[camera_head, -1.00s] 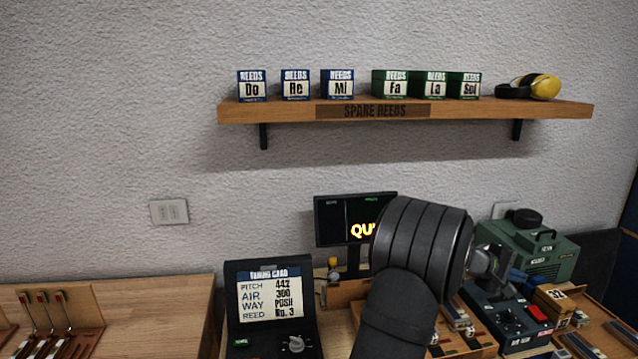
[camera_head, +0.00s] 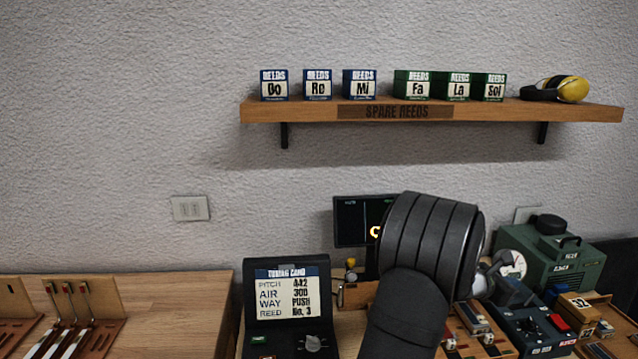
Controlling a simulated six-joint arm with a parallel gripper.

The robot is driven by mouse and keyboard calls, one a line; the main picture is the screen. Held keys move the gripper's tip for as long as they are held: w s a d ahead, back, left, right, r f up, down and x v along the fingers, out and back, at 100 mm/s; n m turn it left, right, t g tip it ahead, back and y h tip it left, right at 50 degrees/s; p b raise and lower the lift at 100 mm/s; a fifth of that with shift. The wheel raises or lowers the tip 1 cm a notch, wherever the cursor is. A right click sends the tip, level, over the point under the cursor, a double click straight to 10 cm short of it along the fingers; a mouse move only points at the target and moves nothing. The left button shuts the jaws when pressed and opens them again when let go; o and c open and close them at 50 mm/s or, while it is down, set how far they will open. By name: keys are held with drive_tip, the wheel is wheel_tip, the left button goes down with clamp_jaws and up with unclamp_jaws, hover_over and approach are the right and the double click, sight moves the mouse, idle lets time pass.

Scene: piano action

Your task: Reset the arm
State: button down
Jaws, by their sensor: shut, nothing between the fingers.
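My arm's thick dark wrist rises in the lower middle right of the head view, in front of the bench. My gripper (camera_head: 512,290) shows only in part beyond the wrist, small and dark above the equipment. It is shut and empty. Its fingertips are hard to make out against the dark blue box (camera_head: 540,337) behind them, and I cannot tell whether they touch anything.
A tuning card stand (camera_head: 287,300) is left of my arm. A screen (camera_head: 352,222) is partly hidden behind it. A green machine (camera_head: 560,258) stands at right. A shelf (camera_head: 300,112) holds reed boxes and ear defenders.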

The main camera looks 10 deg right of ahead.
drive_tip(key=shift+w+a+f+n+t, duration=0.15)
drive_tip(key=shift+a+n, duration=0.1)
drive_tip(key=shift+n, duration=0.4)
drive_tip(key=shift+w+a+f+n+t, duration=0.1)
drive_tip(key=shift+a+n+t, duration=0.15)
drive_tip(key=shift+n, duration=0.45)
drive_tip(key=shift+w+a+f+n+t, duration=0.1)
drive_tip(key=shift+a+n, duration=0.2)
drive_tip(key=shift+n, duration=0.35)
drive_tip(key=shift+d, duration=0.1)
drive_tip(key=s+d+r+m+g, duration=0.1)
drive_tip(key=s+d+m+g, duration=0.1)
drive_tip(key=m, duration=0.8)
drive_tip(key=s+d+r+m+g+y, duration=0.1)
drive_tip(key=d+m, duration=0.3)
drive_tip(key=m, duration=0.6)
drive_tip(key=shift+s+d+r+g, duration=0.25)
drive_tip(key=shift+s+g, duration=0.15)
drive_tip(key=shift+g, duration=0.5)
